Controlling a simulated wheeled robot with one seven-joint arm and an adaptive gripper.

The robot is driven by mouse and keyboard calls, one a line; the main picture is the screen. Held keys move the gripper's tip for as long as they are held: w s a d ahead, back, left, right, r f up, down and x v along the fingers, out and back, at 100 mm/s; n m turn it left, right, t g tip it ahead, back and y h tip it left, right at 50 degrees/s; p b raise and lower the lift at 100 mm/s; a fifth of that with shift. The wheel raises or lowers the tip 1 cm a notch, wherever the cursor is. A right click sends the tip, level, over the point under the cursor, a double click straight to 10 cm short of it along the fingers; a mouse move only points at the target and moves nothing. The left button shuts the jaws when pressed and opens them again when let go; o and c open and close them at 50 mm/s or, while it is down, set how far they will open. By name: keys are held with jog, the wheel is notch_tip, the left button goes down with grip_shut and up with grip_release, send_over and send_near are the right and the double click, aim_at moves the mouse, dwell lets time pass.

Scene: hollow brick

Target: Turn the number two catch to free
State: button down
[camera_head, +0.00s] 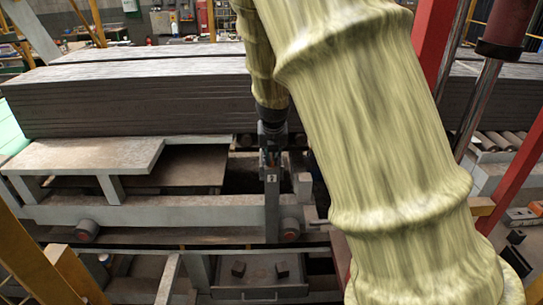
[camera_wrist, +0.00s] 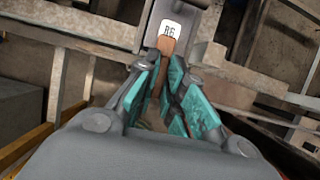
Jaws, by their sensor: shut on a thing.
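My gripper (camera_head: 271,152) points down at the middle of the head view, just above a grey upright plate (camera_head: 272,205) with a small white label. In the wrist view my gripper (camera_wrist: 160,82) has its teal-padded fingers closed around a narrow brown lever (camera_wrist: 166,50), which looks like the catch. The lever runs up to the grey plate with the white label (camera_wrist: 172,25). The label's marks are too small to read surely, so I cannot tell the catch's number. The lever's lower part is hidden between the fingers.
A long stack of dark grey boards (camera_head: 130,95) lies behind the gripper. A pale metal bench (camera_head: 85,155) is at the left. A red post (camera_head: 515,170) stands at the right. Below, a grey tray (camera_head: 258,282) holds two dark blocks.

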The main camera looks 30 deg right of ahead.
jog(key=shift+f+n+b, duration=0.15)
jog(key=shift+n+b, duration=0.15)
jog(key=shift+b, duration=0.1)
jog(key=n+y+b, duration=0.1)
jog(key=n+b, duration=0.2)
jog(key=shift+d+n+t+b, duration=0.15)
jog(key=shift+n+t+b, duration=0.15)
jog(key=shift+t, duration=0.1)
jog(key=n+y+b, duration=0.1)
jog(key=n, duration=0.2)
jog(key=n+y+b, duration=0.2)
jog(key=n, duration=0.1)
jog(key=shift+d, duration=0.15)
jog(key=n+g+y+b, duration=0.1)
jog(key=n, duration=0.3)
jog(key=shift+w+d+r+n+g+y+b, duration=0.1)
jog(key=shift+n+g+y+b, duration=0.15)
jog(key=shift+n, duration=0.65)
jog(key=shift+r+n+g+y+b, duration=0.1)
jog(key=shift+n+g+y+b, duration=0.15)
jog(key=shift+n, duration=0.65)
jog(key=c, duration=1.5)
grip_release()
